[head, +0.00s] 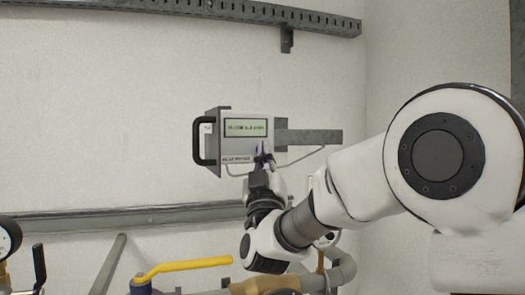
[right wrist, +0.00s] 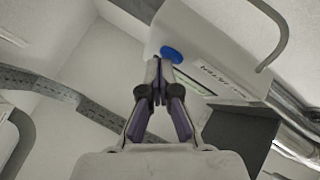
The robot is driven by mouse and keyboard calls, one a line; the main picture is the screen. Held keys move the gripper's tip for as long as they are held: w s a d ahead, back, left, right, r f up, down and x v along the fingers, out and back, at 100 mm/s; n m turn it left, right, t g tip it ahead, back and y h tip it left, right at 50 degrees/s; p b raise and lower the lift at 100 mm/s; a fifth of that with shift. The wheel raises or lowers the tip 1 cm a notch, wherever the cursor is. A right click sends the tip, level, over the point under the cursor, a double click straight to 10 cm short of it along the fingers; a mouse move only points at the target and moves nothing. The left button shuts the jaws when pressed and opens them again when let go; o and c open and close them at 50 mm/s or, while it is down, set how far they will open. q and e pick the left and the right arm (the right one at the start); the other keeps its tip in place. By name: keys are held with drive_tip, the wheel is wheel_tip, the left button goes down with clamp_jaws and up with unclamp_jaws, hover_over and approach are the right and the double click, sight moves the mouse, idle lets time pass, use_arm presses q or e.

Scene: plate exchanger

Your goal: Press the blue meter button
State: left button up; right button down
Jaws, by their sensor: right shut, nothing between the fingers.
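In the head view, only a small bit of blue shows beside the fingers. My right gripper (head: 264,156) is shut and empty, in front of the meter's lower right face. In the right wrist view, its closed tips (right wrist: 158,66) are just below and left of the button. I cannot tell whether they touch it. My left gripper is not in view.
A grey bracket (head: 315,136) extends right of the meter. A metal rail (head: 130,217) runs along the wall below, and a perforated rail (head: 250,12) runs above. A yellow-handled valve (head: 185,267), pipes and a gauge (head: 8,238) stand at the bottom.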

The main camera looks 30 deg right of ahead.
drive_tip(key=shift+s+a+f+b, duration=0.1)
drive_tip(key=shift+s+f+b, duration=0.05)
drive_tip(key=shift+s+b, duration=0.3)
drive_tip(key=shift+s+a, duration=0.1)
drive_tip(key=shift+s, duration=0.2)
drive_tip(key=shift+s, duration=0.15)
drive_tip(key=s+p, duration=0.1)
drive_tip(key=s, duration=0.1)
drive_tip(key=s+a+p, duration=0.1)
drive_tip(key=s+p, duration=0.1)
drive_tip(key=shift+s, duration=0.3)
idle(0.4)
